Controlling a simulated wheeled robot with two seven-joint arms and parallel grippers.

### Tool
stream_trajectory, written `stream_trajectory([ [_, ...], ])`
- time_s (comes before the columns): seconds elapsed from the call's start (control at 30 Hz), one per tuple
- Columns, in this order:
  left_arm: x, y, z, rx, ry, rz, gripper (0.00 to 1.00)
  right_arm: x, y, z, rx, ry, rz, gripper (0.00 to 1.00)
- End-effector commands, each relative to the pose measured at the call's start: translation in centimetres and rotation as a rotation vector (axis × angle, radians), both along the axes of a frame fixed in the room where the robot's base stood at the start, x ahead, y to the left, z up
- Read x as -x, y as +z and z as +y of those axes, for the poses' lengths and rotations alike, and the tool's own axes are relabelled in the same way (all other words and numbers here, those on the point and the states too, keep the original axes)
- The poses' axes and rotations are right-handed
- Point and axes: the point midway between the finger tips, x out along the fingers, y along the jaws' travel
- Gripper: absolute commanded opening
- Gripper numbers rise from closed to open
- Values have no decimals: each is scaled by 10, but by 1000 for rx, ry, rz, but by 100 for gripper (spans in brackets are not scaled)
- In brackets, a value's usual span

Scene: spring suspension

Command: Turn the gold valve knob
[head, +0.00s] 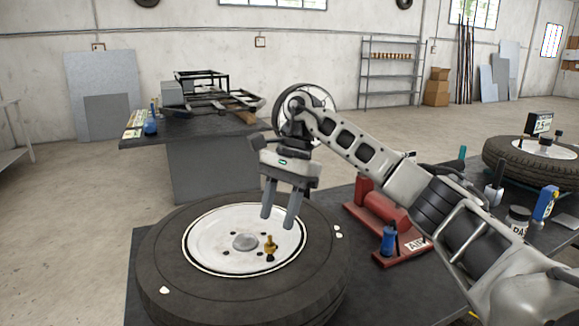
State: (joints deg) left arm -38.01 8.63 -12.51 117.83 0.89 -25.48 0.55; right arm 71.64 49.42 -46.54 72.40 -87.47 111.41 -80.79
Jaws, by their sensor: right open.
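The gold valve knob (270,245) stands upright near the front right of the white wheel disc (215,237). The disc sits in the middle of a black tyre (167,270) that lies flat on a dark table. My right gripper (278,222) points down over the disc, its two fingers parted and empty. The fingertips are just above and slightly right of the knob in the picture, apart from it as far as I can tell. My left gripper is out of view.
A red air tank (383,213) and a blue bottle (388,240) stand right of the tyre. Another tyre (500,160) with a display lies farther right. A dark bench (205,160) with a metal frame stands behind. Open floor lies at left.

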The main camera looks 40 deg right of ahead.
Motion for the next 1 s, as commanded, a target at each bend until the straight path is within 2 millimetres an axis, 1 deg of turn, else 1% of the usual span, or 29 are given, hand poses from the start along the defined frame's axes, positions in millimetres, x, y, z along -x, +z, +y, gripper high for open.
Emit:
stream_trajectory([
  [0.03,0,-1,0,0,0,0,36,-2,14,-4,-1,-1,-6,42],
  [0.13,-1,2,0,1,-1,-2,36,-4,38,-14,-3,-3,-6,42],
  [0.17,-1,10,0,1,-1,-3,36,-5,49,-18,2,-3,-5,42],
  [0.2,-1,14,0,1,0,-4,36,-5,58,-21,1,-3,-5,42],
  [0.3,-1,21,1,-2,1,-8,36,-7,77,-29,0,-2,-4,42],
  [0.43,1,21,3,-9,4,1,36,-9,95,-36,0,-1,-3,42],
  [0.6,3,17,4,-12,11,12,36,-10,104,-41,0,1,-1,42],
  [1.0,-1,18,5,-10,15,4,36,-10,104,-42,0,1,-2,42],
])
